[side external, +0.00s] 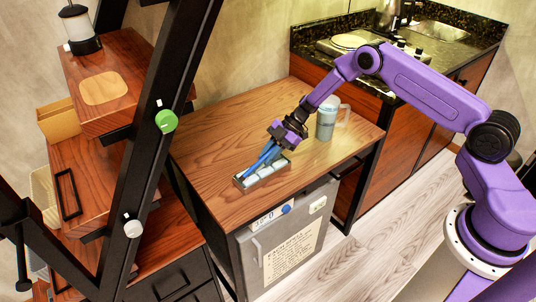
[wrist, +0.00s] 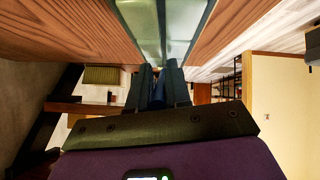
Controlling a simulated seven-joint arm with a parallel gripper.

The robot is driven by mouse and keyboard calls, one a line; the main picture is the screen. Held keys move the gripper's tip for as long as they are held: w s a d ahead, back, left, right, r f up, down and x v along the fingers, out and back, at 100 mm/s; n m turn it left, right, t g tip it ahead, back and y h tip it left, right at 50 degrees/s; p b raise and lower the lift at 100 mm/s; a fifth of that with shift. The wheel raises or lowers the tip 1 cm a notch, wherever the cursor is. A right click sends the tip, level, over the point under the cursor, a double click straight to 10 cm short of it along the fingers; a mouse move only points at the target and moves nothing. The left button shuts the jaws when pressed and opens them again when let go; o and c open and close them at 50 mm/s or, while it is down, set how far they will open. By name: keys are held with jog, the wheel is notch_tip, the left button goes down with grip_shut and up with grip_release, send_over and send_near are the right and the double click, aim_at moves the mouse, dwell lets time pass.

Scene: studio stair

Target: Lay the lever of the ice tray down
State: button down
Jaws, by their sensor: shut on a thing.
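The ice tray (side external: 264,174) sits near the front edge of the wooden table, with pale blocks in its compartments. It also shows at the top of the wrist view (wrist: 163,25). Its blue lever (side external: 257,162) slants up from the tray's left part toward the right, tilted above the tray. My gripper (side external: 274,146) is at the upper end of the lever, shut on it. In the wrist view my two fingers (wrist: 158,92) stand close together with a dark blue strip between them; the fingers hide most of the lever there.
A black slanted post (side external: 150,130) with round knobs stands at the left. The table left of and behind the tray is bare. A counter with a hob (side external: 350,42) is behind.

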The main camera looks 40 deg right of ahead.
jog(key=c, duration=1.1)
grip_release()
jog(key=shift+d+r, duration=0.1)
jog(key=v, duration=1.7)
jog(key=shift+d+r, duration=0.1)
